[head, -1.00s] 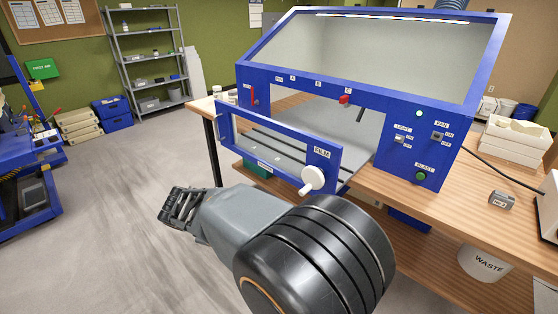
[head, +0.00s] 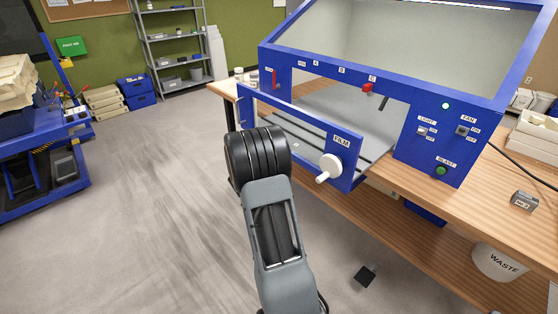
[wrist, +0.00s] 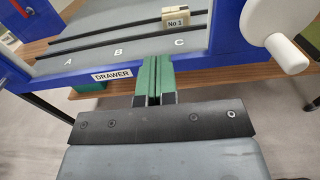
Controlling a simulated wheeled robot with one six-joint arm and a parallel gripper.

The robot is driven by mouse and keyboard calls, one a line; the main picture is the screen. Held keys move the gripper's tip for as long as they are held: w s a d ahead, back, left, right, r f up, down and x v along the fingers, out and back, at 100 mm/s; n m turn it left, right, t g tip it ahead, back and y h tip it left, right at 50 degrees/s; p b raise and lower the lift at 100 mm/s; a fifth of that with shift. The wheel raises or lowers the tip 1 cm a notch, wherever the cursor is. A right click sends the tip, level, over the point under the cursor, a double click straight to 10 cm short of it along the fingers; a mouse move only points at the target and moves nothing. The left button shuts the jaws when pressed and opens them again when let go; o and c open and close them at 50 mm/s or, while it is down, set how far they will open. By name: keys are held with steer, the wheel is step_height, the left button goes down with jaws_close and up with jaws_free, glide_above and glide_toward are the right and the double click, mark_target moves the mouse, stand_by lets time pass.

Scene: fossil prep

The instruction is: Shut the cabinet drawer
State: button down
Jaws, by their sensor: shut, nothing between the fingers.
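The blue cabinet (head: 405,150) stands on the wooden bench in the head view. Its drawer is out: the blue framed drawer front (head: 300,114) stands clear of the cabinet face, with a grey tray behind it. The front bears a FILM label and a white crank (head: 330,168). In the wrist view the DRAWER label (wrist: 112,75) is on the lower blue rail, left of my gripper (wrist: 154,62). My gripper's green fingers are shut and empty, at that rail; I cannot tell whether they touch it. My arm hides the gripper in the head view.
A tagged No 1 block (wrist: 176,24) sits beyond the rail, near letter C. The crank sticks out to the right of my fingers. A waste bin (head: 498,262) stands under the bench at right. The floor at left is clear up to a blue cart (head: 40,165).

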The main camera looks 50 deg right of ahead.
mark_target(306, 146)
steer(key=d, duration=0.3)
steer(key=d+p, duration=0.1)
steer(key=d, duration=0.2)
steer(key=d+p, duration=0.1)
steer(key=d, duration=0.1)
steer(key=shift+s+d, duration=0.3)
steer(key=shift+d, duration=0.1)
